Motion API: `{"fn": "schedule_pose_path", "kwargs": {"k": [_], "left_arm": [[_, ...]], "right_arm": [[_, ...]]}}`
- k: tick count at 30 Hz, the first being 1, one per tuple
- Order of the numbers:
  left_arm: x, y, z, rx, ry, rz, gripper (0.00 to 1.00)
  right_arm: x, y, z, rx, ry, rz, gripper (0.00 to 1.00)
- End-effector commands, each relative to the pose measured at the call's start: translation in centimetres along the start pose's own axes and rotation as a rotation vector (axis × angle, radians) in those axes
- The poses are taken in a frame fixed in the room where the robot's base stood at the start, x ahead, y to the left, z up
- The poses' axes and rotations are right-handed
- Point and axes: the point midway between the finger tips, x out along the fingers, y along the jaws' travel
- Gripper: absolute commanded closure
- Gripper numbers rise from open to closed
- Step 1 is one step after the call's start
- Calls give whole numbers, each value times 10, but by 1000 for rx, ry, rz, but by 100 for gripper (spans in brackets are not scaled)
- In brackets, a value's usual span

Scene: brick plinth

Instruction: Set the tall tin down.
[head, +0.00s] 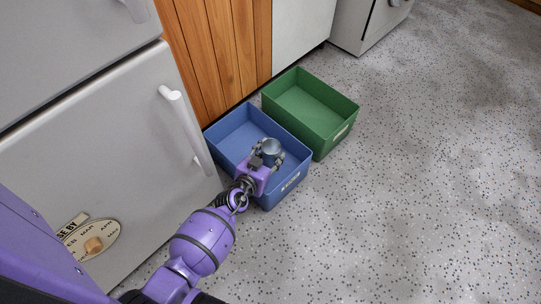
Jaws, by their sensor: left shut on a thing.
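The tall tin (271,147) is a small blue-grey cylinder in the head view. My left gripper (269,156) is shut on it, with a finger on either side. Gripper and tin show over the front right part of the blue crate (226,127). I cannot tell how high the tin is above the crate floor, and its lower part is hidden by the gripper. My right gripper is not in view.
A green crate (337,100) stands on the floor behind and right of the blue one. A grey fridge (130,150) with white handles is at left. Wooden panelling (222,45) is behind the crates. The speckled floor (430,180) at right is clear.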

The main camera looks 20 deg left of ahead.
Motion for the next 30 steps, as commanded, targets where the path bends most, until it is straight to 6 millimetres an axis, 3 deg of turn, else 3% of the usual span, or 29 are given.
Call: {"fn": "schedule_pose_path", "kwargs": {"k": [21,22,26,30], "left_arm": [[4,0,12,1,-2,0,81],[4,0,12,1,-3,0,52],[4,0,13,0,-4,0,36],[4,0,14,0,-5,0,36]], "right_arm": [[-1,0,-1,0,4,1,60],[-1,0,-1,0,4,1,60],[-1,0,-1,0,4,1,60],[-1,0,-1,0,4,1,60]]}}
